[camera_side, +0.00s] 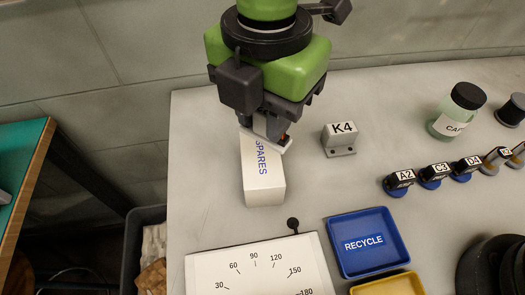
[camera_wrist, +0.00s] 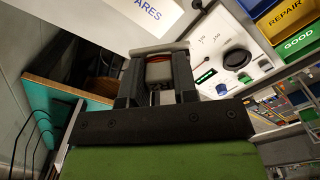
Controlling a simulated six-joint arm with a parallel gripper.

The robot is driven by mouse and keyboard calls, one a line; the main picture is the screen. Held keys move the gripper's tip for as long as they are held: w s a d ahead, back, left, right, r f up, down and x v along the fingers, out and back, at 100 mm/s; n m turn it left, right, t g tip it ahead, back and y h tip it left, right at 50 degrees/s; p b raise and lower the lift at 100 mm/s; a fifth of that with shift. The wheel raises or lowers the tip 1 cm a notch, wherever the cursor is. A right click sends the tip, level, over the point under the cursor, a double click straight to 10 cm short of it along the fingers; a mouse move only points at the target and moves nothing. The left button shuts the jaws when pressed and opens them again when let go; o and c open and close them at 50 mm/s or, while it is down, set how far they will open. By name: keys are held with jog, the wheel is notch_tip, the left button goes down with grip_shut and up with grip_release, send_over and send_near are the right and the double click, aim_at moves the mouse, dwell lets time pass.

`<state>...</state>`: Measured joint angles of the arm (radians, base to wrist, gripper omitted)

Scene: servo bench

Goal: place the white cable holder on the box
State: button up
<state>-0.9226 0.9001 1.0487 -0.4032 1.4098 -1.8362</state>
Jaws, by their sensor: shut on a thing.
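The white box (camera_side: 263,185), marked SPARES, stands on the bench in the side view. Its lettered face also shows at the top of the wrist view (camera_wrist: 150,12). My gripper (camera_side: 270,132) is right at the far end of the box and points down.
A grey K4 block (camera_side: 340,140) stands close to the right of the box. A blue RECYCLE tray (camera_side: 383,268) and a dial panel (camera_side: 230,262) lie nearer the front. A labelled jar (camera_side: 455,112) and several dark-capped pieces (camera_side: 432,176) stand farther right.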

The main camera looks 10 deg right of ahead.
notch_tip(320, 180, down, 9)
jog(key=shift+r, duration=0.2)
jog(key=shift+f, duration=0.1)
jog(key=o, duration=0.9)
jog(key=shift+o, duration=0.2)
notch_tip(320, 180, up, 12)
jog(key=shift+r, duration=0.15)
